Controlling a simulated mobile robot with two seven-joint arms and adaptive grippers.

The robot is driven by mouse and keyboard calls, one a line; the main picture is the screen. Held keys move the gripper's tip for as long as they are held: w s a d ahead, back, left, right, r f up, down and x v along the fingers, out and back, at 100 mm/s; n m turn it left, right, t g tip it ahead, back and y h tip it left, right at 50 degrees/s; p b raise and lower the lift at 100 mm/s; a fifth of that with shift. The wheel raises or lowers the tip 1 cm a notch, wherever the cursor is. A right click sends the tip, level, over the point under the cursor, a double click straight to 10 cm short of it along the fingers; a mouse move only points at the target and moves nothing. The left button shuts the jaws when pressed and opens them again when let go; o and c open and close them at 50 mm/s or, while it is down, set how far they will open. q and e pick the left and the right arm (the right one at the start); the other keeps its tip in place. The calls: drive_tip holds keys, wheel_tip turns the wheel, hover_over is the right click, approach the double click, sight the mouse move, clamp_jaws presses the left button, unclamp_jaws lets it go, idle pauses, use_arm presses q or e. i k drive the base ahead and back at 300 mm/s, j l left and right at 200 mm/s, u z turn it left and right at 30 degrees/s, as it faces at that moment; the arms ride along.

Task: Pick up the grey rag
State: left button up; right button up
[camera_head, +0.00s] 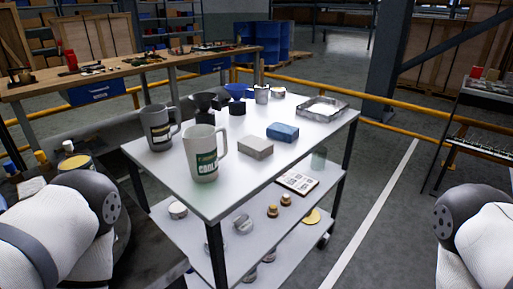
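A grey block-shaped item (256,148), which looks like a folded grey rag, lies flat near the middle of the white cart top (240,190). A similar blue folded item (283,131) lies just behind it to the right, apart from it. Nothing covers the grey one. Only rounded links of my two arms show, at the lower left and lower right edges. Neither of my grippers is in view.
A white mug (204,154) with a green label and a grey mug (159,128) stand left of the grey item. A metal tray (309,108), dark cups and a blue funnel (236,90) sit farther back. A lower shelf (221,247) holds small parts.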

sight(258, 149)
drive_tip(key=i+l+u, duration=0.75)
drive_tip(key=k+l, duration=0.05)
drive_tip(key=k, duration=0.05)
